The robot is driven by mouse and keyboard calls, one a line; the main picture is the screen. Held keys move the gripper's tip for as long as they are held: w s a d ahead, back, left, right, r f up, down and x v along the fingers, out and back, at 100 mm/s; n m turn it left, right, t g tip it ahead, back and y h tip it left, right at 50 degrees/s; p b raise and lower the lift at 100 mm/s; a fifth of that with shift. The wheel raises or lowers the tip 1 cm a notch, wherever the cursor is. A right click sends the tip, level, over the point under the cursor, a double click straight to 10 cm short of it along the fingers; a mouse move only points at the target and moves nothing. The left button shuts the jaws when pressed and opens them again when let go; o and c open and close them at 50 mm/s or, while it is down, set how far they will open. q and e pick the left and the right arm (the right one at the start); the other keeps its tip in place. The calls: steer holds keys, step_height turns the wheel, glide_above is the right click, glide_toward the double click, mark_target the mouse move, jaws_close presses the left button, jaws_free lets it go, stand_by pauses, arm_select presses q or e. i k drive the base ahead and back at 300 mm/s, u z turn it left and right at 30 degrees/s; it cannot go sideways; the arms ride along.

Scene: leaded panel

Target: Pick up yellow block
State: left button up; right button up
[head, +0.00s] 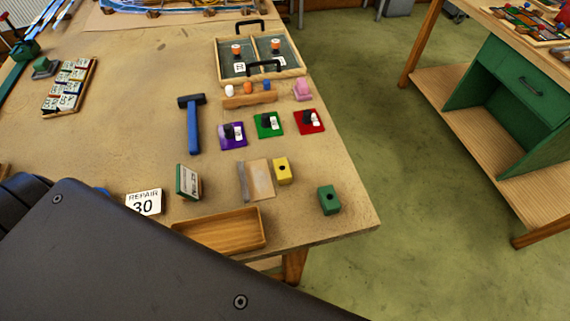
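The yellow block (282,171) lies on the wooden table in the head view, close to the table's right side. It has a dark round hole in the face towards me. It touches or nearly touches the right edge of a light wooden piece (257,180); I cannot tell which. A large dark arm link of mine fills the lower left. Neither gripper shows in the view.
A green block (329,200) with a hole sits near the table's front right corner. A wooden tray (222,233) lies at the front edge. A blue-handled hammer (193,125) and purple (232,136), green (268,125) and red (308,121) squares lie behind.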

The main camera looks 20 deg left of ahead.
mark_target(280, 166)
steer(key=u, duration=2.4)
steer(key=k, duration=1.75)
steer(key=z, duration=1.8)
